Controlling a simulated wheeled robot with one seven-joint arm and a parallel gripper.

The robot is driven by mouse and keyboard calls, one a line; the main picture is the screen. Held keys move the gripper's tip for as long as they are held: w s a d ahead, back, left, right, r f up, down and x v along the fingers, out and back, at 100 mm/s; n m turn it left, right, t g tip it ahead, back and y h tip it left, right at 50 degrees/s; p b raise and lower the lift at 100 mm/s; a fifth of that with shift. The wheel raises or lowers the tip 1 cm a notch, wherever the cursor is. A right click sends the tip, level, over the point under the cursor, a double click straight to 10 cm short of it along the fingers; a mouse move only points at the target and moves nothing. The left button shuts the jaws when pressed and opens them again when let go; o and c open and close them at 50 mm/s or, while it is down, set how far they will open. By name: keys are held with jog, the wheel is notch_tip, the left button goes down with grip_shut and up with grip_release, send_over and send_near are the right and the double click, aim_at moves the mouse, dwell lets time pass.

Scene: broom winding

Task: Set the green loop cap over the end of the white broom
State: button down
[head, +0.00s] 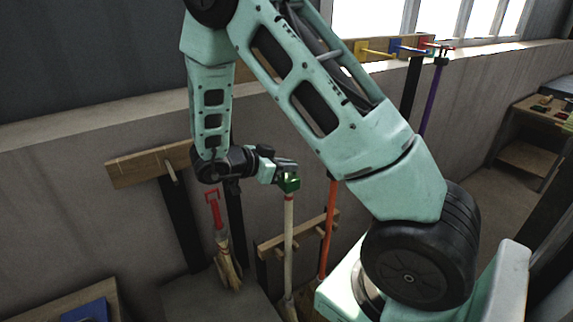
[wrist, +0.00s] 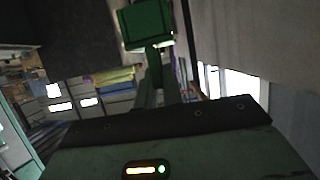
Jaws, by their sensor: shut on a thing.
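The green loop cap (head: 290,184) is held at the tip of my gripper (head: 287,168). My gripper is shut on it. The white broom (head: 288,235) stands upright, and its handle runs straight up to the underside of the cap. I cannot tell whether the cap is around the handle's end or only in line with it. In the wrist view the green cap (wrist: 146,24) is at the top, beyond my gripper's fingers (wrist: 160,75). The broom is not clear in that view.
A red-handled broom (head: 218,215) is to the left and an orange handle (head: 328,230) to the right, both close by. A low wooden rack (head: 270,246) is beside the white broom. A wooden bar (head: 135,170) is at left. A purple handle (head: 433,100) stands farther right.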

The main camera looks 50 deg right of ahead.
jog(key=shift+f+b, duration=0.45)
jog(key=shift+f, duration=0.7)
jog(key=c, duration=1.5)
grip_release()
jog(key=shift+o, duration=0.2)
jog(key=shift+r, duration=0.1)
jog(key=shift+r+p, duration=3.45)
